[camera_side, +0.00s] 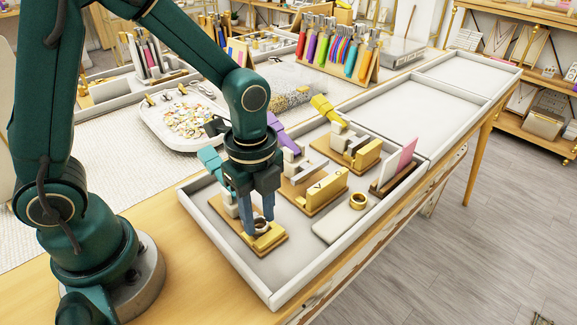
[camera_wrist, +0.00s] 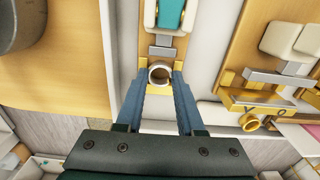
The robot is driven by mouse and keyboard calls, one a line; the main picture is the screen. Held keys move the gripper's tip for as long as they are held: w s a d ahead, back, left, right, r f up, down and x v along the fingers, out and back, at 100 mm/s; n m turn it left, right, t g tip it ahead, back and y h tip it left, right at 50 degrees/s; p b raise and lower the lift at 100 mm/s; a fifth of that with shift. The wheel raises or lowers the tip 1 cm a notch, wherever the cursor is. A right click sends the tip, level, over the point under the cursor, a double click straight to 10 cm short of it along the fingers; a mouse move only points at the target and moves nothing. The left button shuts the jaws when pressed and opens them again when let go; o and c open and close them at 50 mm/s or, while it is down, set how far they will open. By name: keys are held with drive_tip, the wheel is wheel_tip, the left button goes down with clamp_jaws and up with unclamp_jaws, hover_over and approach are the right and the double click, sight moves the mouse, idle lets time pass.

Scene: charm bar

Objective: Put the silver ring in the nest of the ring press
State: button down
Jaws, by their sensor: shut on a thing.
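The silver ring (camera_wrist: 160,73) is between the fingertips of my gripper (camera_wrist: 160,78), which is shut on it. In the side view the ring (camera_side: 261,223) shows between the blue fingers of my gripper (camera_side: 259,212), low over the gold block (camera_side: 268,241) at the front of the teal-handled press. In the wrist view this press, with its teal handle (camera_wrist: 170,14), lies straight ahead of the ring. The gold block shows around and below the ring, and its nest is largely hidden. I cannot tell whether the ring touches the block.
A purple-handled press (camera_side: 284,137) and a yellow-handled press (camera_side: 328,113) stand farther right in the same white tray (camera_side: 299,283). A gold ring (camera_side: 358,200) lies on a pale pad (camera_side: 335,226). A pink card (camera_side: 400,157) stands near the tray's right end.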

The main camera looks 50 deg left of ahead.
drive_tip(key=shift+f, duration=0.25)
idle(0.4)
drive_tip(key=shift+c, duration=2.2)
unclamp_jaws()
drive_tip(key=shift+r, duration=2.6)
